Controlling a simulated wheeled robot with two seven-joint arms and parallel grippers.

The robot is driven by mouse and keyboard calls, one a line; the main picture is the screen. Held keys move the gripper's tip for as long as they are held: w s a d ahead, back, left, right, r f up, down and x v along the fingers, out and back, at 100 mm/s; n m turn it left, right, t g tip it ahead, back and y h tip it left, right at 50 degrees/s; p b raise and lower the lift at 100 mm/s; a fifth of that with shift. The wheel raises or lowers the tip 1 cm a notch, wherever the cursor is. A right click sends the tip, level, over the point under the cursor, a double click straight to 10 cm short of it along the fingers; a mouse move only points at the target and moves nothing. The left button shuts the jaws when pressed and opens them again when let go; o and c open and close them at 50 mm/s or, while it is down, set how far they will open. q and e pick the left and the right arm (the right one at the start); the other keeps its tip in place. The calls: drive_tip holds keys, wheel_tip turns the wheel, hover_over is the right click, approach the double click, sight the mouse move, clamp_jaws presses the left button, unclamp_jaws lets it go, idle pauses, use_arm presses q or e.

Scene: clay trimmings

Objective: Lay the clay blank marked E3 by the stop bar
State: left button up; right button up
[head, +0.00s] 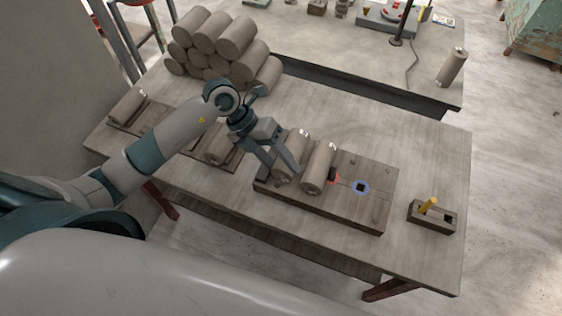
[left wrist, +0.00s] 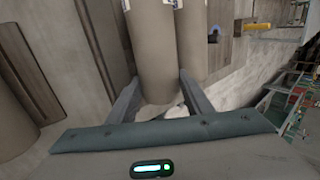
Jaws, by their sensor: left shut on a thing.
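My left gripper (head: 281,166) is shut on a grey-brown clay blank (head: 293,146), a cylinder over the left part of the wooden board (head: 377,207). In the left wrist view the held blank (left wrist: 153,55) lies between the two fingers, with a pale label at its far end; I cannot read it. A second blank (head: 318,168) lies close on its right, and it also shows in the left wrist view (left wrist: 191,40). A small dark block (head: 332,174) by a red mark shows right of that; I cannot tell whether it is the stop bar. My right gripper is not in view.
A slotted wooden block (head: 432,217) with a yellow peg stands at the right. Blanks are stacked (head: 222,45) at the back left; others (head: 217,143) lie on boards at the left.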

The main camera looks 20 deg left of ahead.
use_arm(q)
drive_tip(key=shift+s+a+f, duration=0.25)
drive_tip(key=shift+s+f, duration=0.05)
drive_tip(key=shift+f, duration=0.4)
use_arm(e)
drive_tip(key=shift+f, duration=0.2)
use_arm(q)
drive_tip(key=o, duration=1.5)
drive_tip(key=shift+o, duration=0.2)
drive_tip(key=shift+w+a+r+b, duration=0.25)
drive_tip(key=shift+r+b, duration=0.05)
drive_tip(key=shift+o, duration=0.4)
drive_tip(key=b+v, duration=0.2)
drive_tip(key=v, duration=0.9)
drive_tip(key=d+b+v, duration=0.1)
drive_tip(key=v, duration=0.5)
drive_tip(key=shift+r+b, duration=0.35)
drive_tip(key=shift+r, duration=0.2)
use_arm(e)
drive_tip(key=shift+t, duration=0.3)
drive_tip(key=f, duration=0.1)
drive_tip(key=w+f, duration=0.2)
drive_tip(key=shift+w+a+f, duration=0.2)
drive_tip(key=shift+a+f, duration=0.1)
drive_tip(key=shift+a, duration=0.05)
